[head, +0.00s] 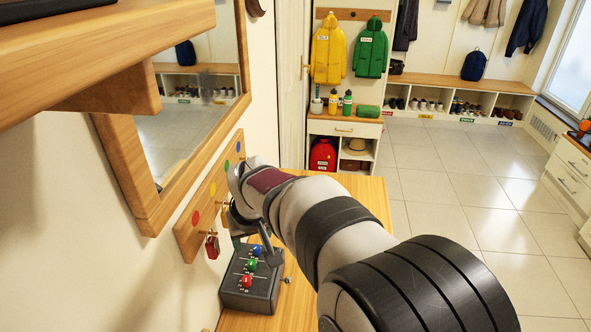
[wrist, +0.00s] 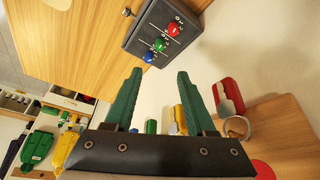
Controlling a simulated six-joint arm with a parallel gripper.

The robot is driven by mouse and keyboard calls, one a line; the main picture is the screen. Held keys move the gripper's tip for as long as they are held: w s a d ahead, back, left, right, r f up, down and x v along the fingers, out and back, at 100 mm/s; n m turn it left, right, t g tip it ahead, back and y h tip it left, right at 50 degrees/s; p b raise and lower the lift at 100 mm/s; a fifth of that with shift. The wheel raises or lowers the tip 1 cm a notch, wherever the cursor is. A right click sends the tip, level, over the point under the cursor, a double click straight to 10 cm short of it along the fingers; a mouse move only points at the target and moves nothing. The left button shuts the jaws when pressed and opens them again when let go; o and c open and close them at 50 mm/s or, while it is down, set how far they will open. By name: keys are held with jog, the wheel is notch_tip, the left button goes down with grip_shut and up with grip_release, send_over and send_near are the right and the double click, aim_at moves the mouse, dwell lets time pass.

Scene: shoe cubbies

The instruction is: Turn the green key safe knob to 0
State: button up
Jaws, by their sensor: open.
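The key safe is a dark grey box (head: 262,299) on the wooden top below the mirror. Its sloped face carries a red knob (head: 247,282) at the near end, the green knob (head: 252,265) in the middle and a blue knob (head: 257,250) at the far end. In the wrist view the green knob (wrist: 160,45) lies beyond the fingertips. Small white marks sit beside each knob; I cannot read where the green one points. My gripper (wrist: 160,72) is open and empty, its two green fingers apart, and touches no knob. In the head view my arm partly hides it.
The mirror frame (head: 149,212) and a wooden shelf (head: 100,45) jut out above. Bare wooden top lies right of the safe.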

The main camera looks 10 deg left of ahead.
aim_at(252, 263)
jog(key=x, duration=1.4)
jog(key=shift+f, duration=0.3)
jog(key=shift+d, duration=0.1)
grip_shut()
